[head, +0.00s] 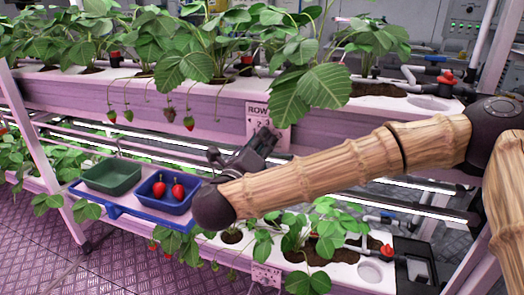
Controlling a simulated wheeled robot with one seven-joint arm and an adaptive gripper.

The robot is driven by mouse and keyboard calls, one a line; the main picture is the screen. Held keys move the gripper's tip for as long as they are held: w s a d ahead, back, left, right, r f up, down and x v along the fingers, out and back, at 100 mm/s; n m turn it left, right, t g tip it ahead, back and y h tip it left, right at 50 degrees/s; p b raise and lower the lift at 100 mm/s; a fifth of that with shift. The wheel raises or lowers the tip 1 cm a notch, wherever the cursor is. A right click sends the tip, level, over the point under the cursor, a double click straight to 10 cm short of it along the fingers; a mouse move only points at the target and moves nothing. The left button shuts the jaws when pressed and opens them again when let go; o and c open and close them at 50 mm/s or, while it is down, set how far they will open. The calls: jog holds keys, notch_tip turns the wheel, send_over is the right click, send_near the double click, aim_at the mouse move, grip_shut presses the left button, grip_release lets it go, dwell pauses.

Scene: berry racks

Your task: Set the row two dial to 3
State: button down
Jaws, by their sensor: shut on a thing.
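A green tray (112,189) and a blue tray (165,207) with two red strawberries (178,190) stand at the lower left. Strawberry leaves (320,90) hang close above my gripper. A red valve (446,77) is at the upper right. Lower-row plants grow below my arm.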

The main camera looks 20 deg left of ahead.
dwell(0.6)
jog(key=c, duration=1.2)
grip_release()
jog(key=shift+s+a, duration=0.1)
jog(key=shift+s, duration=0.05)
jog(key=shift+s+a, duration=0.15)
jog(key=shift+s, duration=0.4)
jog(key=s+f, duration=0.1)
jog(key=s, duration=0.9)
jog(key=shift+s+a+m, duration=0.25)
jog(key=shift+a+m, duration=0.05)
jog(key=shift+a, duration=0.05)
jog(key=shift+f, duration=0.1)
